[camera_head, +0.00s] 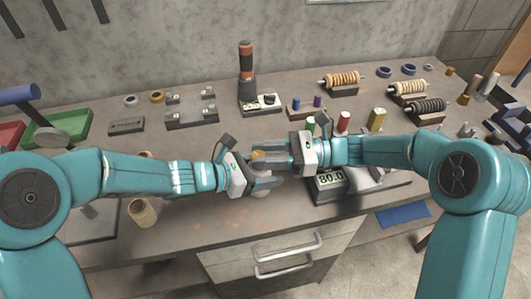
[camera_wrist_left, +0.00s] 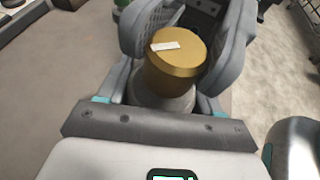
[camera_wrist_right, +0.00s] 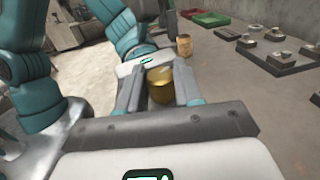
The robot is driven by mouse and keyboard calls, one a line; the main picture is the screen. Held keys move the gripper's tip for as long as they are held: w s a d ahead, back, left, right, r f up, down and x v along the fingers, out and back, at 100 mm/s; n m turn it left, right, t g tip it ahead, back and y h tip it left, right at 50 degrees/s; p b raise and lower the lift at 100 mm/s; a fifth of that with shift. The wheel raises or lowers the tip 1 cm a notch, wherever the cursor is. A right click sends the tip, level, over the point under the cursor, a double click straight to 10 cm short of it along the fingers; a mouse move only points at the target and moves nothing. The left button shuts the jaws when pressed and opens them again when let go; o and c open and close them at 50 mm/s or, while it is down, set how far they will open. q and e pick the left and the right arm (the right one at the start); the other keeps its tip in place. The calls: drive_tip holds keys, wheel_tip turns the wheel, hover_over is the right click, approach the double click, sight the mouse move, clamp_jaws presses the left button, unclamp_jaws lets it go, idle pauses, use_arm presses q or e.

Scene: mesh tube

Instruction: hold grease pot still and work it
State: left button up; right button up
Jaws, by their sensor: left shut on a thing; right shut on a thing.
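The grease pot, with a gold lid (camera_head: 258,155) and a grey body, is between my two grippers above the front of the bench. In the left wrist view the gold top (camera_wrist_left: 177,52) carries a small white label, and the grey body (camera_wrist_left: 165,93) shows below it. My left gripper (camera_head: 268,183) is shut on the pot's body from the left. My right gripper (camera_head: 268,152) comes from the right, slightly higher, and is shut on the gold lid. The gold part (camera_wrist_right: 160,86) also shows between the right fingers. The fingers hide much of the pot.
A tan cup (camera_head: 142,212) stands to the left. A black and orange tool (camera_head: 246,70), spools (camera_head: 341,79) and a green tray (camera_head: 58,128) are farther back. The bench's front edge is close.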

drive_tip(key=shift+r+t, duration=0.1)
drive_tip(key=shift+t, duration=0.2)
drive_tip(key=m+t, duration=0.2)
drive_tip(key=t, duration=0.1)
drive_tip(key=m+t, duration=0.1)
drive_tip(key=t, duration=0.1)
drive_tip(key=shift+s+m+h, duration=0.3)
drive_tip(key=shift+s+a+m+t+h, duration=0.15)
drive_tip(key=shift+m+t+h, duration=0.55)
drive_tip(key=shift+m+t, duration=0.65)
drive_tip(key=shift+t, duration=0.55)
drive_tip(key=o, duration=1)
drive_tip(key=shift+o, duration=0.2)
drive_tip(key=v, duration=1.2)
